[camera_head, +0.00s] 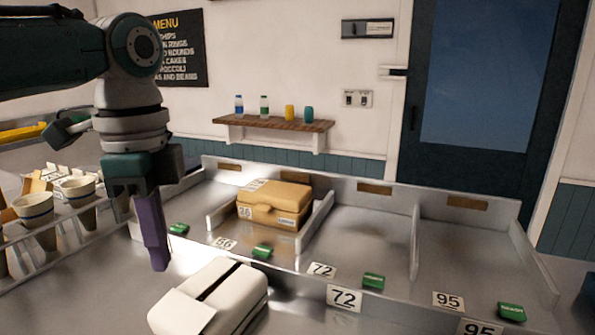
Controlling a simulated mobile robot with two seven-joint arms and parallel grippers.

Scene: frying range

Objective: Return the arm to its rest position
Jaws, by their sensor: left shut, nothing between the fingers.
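My left arm comes in from the upper left and bends down at the wrist. My left gripper (160,268) points downward, its purple fingers together with nothing between them. The gripper appears apart from the device. My right gripper is not in view.
The bays marked 72 (344,298) and 95 (448,301) look empty. Paper cups (36,207) stand in a rack at left. A wooden shelf (274,124) holds small bottles. A dark door stands at right.

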